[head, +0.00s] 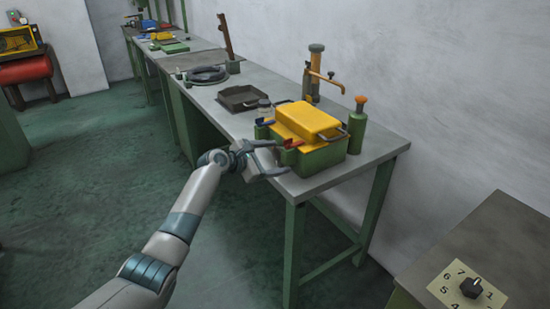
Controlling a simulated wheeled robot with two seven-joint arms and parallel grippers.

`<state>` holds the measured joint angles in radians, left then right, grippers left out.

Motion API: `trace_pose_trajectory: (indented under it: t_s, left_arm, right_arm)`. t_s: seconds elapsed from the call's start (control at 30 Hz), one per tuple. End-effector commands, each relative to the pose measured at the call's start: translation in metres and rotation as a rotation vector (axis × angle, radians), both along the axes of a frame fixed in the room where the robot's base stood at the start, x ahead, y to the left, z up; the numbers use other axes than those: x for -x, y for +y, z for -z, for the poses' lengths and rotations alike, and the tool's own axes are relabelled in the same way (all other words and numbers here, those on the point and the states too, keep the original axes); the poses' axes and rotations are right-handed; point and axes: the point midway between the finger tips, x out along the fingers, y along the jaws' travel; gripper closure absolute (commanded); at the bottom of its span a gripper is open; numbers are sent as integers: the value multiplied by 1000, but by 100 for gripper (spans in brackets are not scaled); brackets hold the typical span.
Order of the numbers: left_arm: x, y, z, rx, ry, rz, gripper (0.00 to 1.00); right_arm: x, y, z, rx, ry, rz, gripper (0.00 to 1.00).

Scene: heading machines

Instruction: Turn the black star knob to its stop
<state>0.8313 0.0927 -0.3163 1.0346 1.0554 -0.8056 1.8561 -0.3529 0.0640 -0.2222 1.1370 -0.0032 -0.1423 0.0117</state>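The black star knob (471,287) sits on a pale yellow dial plate (447,291) with printed numbers, on top of a cabinet (503,238) at the lower right. The plate is cut off by the bottom of the view. My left gripper (281,158) is far to the left of the knob, beside the front edge of the grey bench, with its fingers apart and nothing seen between them. My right gripper is not in view.
A long grey workbench (335,178) runs along the wall. On it stand a green box (322,167) with a yellow top (318,118), a green bottle (357,130), a brass tap-like fitting (314,75) and a dark tray (241,98). A gap separates bench and cabinet.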

Motion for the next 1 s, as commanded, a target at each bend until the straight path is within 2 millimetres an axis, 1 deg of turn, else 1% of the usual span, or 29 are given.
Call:
trace_pose_trajectory:
  t_s: [0.37,0.57,0.77,1.0]
  left_arm:
    - [1,2,-1,0,0,0,26]
    - [9,9,-4,-1,-1,1,26]
    - [25,26,-12,0,-2,-1,26]
    - [51,52,-25,-1,-1,-1,26]
  right_arm:
    - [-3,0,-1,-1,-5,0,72]
    - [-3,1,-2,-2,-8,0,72]
    - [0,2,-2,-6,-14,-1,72]
    - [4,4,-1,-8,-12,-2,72]
